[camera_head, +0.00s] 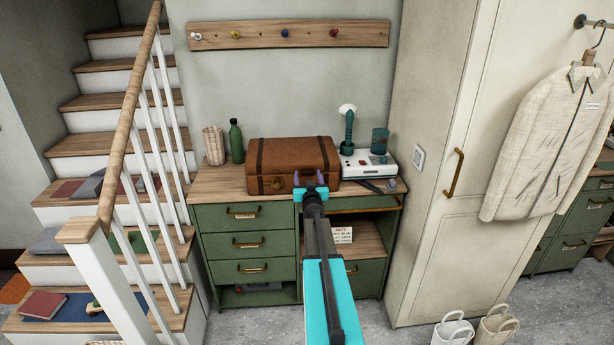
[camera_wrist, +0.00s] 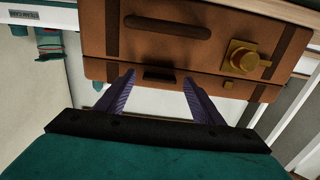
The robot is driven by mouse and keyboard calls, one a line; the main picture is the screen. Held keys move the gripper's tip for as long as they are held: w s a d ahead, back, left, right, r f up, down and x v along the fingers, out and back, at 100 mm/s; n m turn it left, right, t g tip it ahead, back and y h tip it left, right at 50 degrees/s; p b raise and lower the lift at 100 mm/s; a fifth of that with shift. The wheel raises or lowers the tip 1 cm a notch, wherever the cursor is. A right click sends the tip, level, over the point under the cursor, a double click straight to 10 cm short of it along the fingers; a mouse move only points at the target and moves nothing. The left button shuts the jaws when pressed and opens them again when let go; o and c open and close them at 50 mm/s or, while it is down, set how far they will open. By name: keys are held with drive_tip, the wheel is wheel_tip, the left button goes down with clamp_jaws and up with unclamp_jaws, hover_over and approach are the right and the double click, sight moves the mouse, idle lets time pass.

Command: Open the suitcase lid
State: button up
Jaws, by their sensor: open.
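The brown suitcase (camera_head: 285,158) lies shut on the bench top, with two dark straps and a brass latch (camera_head: 277,184) on its front. My gripper (camera_head: 310,179) is open and empty in front of the suitcase, right of the latch. The wrist view is upside down: the suitcase front (camera_wrist: 140,45) fills its top, with a dark handle (camera_wrist: 167,27) and the latch (camera_wrist: 243,60). The lid (camera_wrist: 105,72) shows below the seam. A small dark tab (camera_wrist: 160,74) on the lid edge appears between my fingertips (camera_wrist: 159,79). Contact cannot be told.
A peg rail (camera_head: 290,34) hangs on the wall above; open space lies between.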

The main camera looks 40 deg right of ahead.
drive_tip(key=shift+w, duration=0.1)
drive_tip(key=shift+c, duration=0.5)
drive_tip(key=c, duration=1.4)
drive_tip(key=shift+w, duration=0.1)
